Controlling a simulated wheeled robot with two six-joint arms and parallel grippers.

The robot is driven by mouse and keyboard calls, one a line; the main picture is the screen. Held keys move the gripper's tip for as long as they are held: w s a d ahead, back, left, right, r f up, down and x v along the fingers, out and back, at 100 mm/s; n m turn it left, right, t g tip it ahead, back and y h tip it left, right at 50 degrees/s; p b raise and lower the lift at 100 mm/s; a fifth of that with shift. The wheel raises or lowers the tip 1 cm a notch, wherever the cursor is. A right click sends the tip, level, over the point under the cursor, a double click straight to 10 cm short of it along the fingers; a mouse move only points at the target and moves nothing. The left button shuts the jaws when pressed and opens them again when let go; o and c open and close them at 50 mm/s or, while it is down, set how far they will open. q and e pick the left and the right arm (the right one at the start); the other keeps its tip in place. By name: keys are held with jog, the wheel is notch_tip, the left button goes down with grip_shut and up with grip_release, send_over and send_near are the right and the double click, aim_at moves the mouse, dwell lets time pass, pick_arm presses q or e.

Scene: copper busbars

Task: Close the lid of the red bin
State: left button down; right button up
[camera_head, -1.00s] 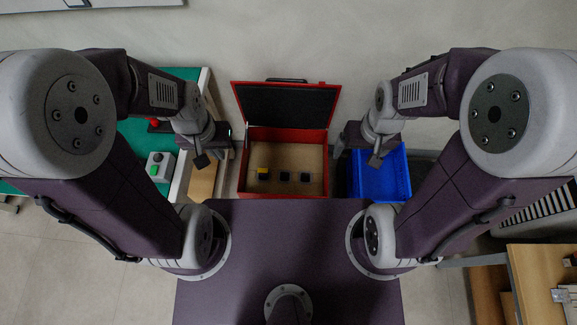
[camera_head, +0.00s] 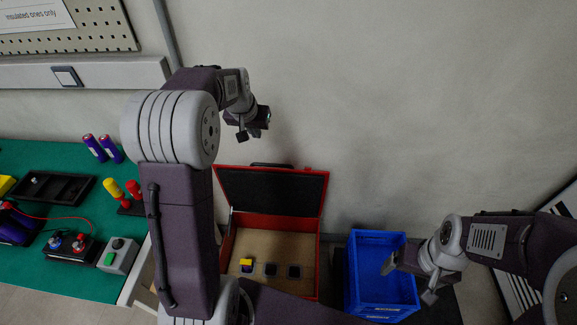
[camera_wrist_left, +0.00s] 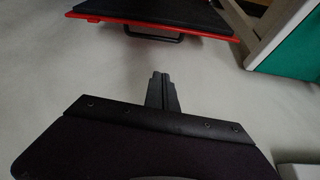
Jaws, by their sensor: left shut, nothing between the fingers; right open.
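The red bin (camera_head: 318,262) stands on the floor in the middle of the head view. Its lid (camera_head: 271,192) is open, raised at the back, with a dark inner lining and a black handle (camera_head: 272,165) on the far edge. My left gripper (camera_head: 243,134) is shut and empty, high beyond the lid, apart from it. The left wrist view shows the shut fingers (camera_wrist_left: 160,91), with the lid's red edge and handle (camera_wrist_left: 142,31) above them in the picture. My right gripper (camera_head: 408,281) is open and empty, over the blue crate's right side.
The blue crate (camera_head: 353,262) stands right of the bin. A green-topped bench (camera_head: 60,160) with a tray, tools and a button box (camera_head: 118,255) is at left. Three small items, one with yellow, lie in the bin. A wall rises behind.

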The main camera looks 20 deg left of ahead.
pick_arm(q)
notch_tip(320, 180, down, 3)
jog(key=w+a, duration=0.1)
jog(key=a, duration=0.1)
jog(key=n+b, duration=0.1)
jog(key=b, duration=0.2)
send_over(250, 172)
jog(key=w+a, duration=0.2)
jog(key=w, duration=0.2)
jog(key=shift+g, duration=0.3)
jog(key=f, duration=1.1)
jog(key=shift+w+d+f, duration=0.1)
jog(key=shift+w+d, duration=0.1)
jog(key=s, duration=0.1)
jog(key=s+d+b, duration=0.1)
jog(key=s, duration=0.1)
jog(key=shift+s, duration=0.3)
pick_arm(e)
jog(key=f, duration=0.5)
jog(key=shift+d+f, duration=0.15)
jog(key=shift+d, duration=0.1)
pick_arm(q)
jog(key=shift+f, duration=0.1)
pick_arm(e)
jog(key=shift+s+f, duration=0.1)
jog(key=shift+s, duration=0.05)
